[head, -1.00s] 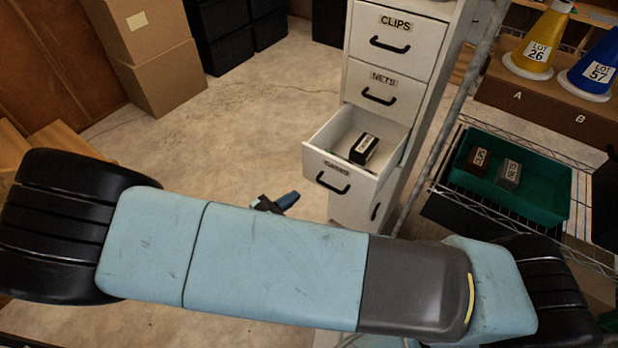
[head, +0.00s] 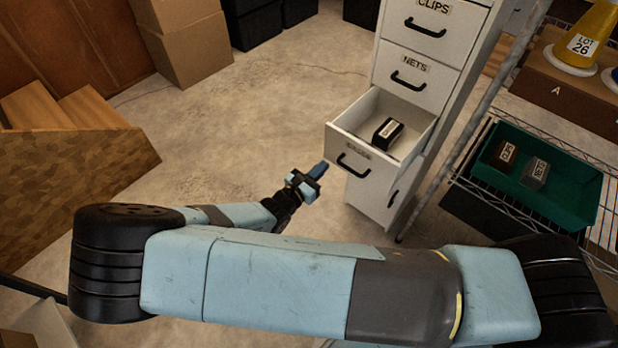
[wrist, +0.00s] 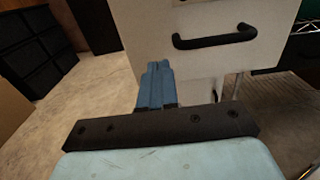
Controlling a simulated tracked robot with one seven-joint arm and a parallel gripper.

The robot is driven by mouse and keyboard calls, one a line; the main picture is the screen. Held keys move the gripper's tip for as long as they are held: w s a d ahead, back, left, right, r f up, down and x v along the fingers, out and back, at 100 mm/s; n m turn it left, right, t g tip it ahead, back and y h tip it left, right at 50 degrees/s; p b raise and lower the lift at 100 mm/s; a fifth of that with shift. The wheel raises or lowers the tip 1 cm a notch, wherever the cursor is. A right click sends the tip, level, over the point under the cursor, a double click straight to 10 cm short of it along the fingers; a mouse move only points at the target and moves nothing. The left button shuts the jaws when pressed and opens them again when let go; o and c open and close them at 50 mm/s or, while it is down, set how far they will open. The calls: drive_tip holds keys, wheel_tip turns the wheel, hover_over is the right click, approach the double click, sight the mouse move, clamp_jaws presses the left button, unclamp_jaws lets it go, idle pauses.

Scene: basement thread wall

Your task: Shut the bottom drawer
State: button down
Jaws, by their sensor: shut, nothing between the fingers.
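The bottom drawer (head: 349,156) of the white cabinet is pulled open in the head view, below the drawers labelled CLIPS and NETS. A dark labelled block (head: 388,131) lies inside it. My gripper (head: 320,171) is shut and empty, just in front and to the left of the drawer front. In the wrist view the shut blue fingers (wrist: 156,75) point at the lower part of the white drawer front (wrist: 150,30), left of its black handle (wrist: 214,36). I cannot tell whether they touch it.
A wire shelf with a green tray (head: 570,206) holding two labelled blocks stands to the right, behind a metal post (head: 465,135). The floor between is clear.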

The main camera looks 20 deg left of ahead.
sight(337, 153)
drive_tip(key=x, duration=0.5)
idle(0.4)
